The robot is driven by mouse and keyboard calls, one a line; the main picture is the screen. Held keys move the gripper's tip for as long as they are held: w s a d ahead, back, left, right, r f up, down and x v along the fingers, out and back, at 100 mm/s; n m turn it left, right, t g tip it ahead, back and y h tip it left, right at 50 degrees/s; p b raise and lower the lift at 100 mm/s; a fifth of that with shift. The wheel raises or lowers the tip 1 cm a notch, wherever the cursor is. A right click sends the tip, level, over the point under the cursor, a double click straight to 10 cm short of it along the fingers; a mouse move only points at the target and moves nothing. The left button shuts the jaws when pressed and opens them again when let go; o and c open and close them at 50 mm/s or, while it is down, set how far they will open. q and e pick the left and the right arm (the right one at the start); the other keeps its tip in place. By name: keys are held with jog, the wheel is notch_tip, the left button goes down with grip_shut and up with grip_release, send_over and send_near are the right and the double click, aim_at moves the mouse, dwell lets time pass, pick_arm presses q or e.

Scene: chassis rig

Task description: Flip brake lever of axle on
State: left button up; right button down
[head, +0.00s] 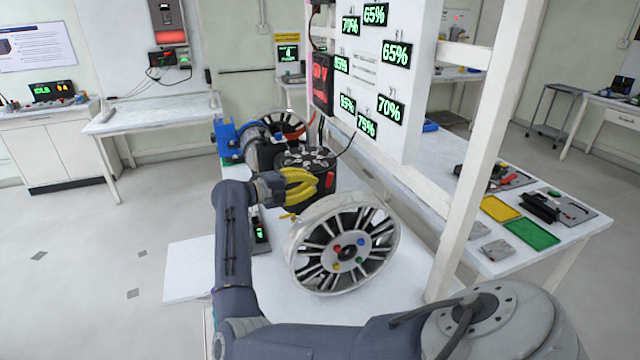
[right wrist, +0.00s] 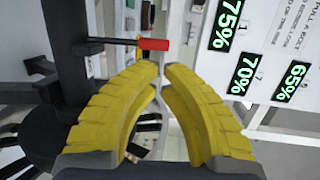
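The axle's black block (head: 318,162) stands on the white bench behind a spoked wheel (head: 345,245). A red handle, which looks like the brake lever (head: 330,182), shows at the block's right side. In the right wrist view the red-ended lever (right wrist: 155,44) sticks out on a thin dark rod, just beyond my fingertips. My right gripper (head: 316,184) has yellow fingers, pointing right across the front of the block. In the right wrist view its fingertips (right wrist: 161,68) are together, with nothing seen held between them. Whether they touch the lever I cannot tell. My left gripper is not in view.
A second wheel (head: 285,124) and a blue part (head: 230,138) are at the axle's far end. A white panel with green percent displays (head: 375,65) rises behind, on a white post (head: 480,150). A side table holds yellow (head: 500,209) and green (head: 533,234) trays.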

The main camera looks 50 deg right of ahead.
jog(key=v, duration=0.8)
jog(key=shift+r, duration=0.25)
